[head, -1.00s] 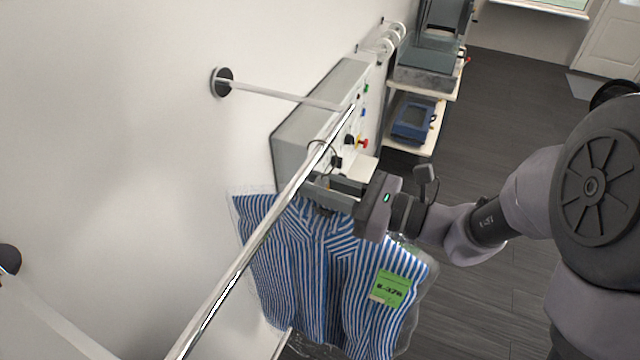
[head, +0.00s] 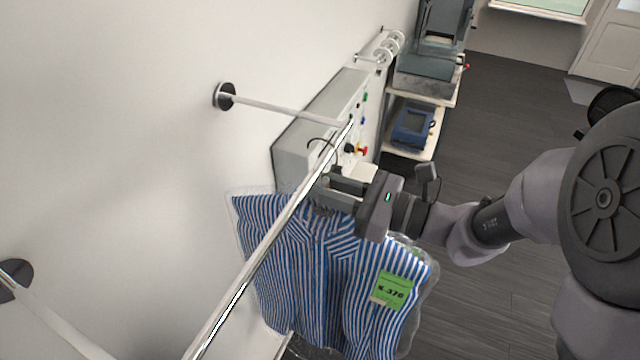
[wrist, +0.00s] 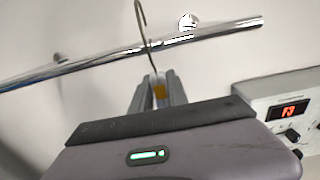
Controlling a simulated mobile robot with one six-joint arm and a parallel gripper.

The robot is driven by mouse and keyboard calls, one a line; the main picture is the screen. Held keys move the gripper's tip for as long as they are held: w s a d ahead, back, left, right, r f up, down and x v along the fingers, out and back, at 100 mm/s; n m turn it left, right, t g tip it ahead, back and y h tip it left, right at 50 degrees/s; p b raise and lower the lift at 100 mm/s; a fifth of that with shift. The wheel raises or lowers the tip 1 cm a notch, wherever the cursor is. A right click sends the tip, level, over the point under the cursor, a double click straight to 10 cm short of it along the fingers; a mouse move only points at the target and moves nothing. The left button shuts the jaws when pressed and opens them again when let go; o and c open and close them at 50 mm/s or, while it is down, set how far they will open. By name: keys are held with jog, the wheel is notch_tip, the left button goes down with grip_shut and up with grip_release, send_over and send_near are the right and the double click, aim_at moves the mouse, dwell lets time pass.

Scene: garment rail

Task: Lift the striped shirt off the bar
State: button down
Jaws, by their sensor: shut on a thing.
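The blue-and-white striped shirt (head: 320,265) hangs in a clear cover with a green tag (head: 391,290), below and partly behind the metal bar (head: 252,257). My gripper (head: 328,188) is shut on the hanger just above the shirt's collar. In the wrist view, my gripper (wrist: 158,88) holds the hanger's neck, and the thin hook (wrist: 143,28) rises from between the fingers. The hook's bend shows higher than the bar (wrist: 120,56), and its stem crosses in front of it. I cannot tell whether the hook is wholly clear of the bar. The shirt is outside the wrist view.
A grey control box (head: 318,118) with buttons is on the wall close behind my gripper; its red display (wrist: 289,112) shows in the wrist view. A wall bracket (head: 224,96) carries the bar. Shelves with a blue device (head: 412,127) stand beyond. Dark floor at right is open.

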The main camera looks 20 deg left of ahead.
jog(key=shift+s+d+b, duration=0.15)
jog(key=shift+d+b, duration=0.3)
jog(key=shift+d, duration=1.3)
jog(key=shift+s+d+b, duration=0.1)
jog(key=shift+d+b, duration=0.35)
jog(key=shift+d, duration=1.25)
jog(key=shift+d, duration=0.1)
jog(key=shift+d, duration=0.3)
jog(key=s+d+p, duration=0.2)
jog(key=d+p, duration=0.7)
jog(key=d, duration=2.5)
jog(key=shift+s+p, duration=0.35)
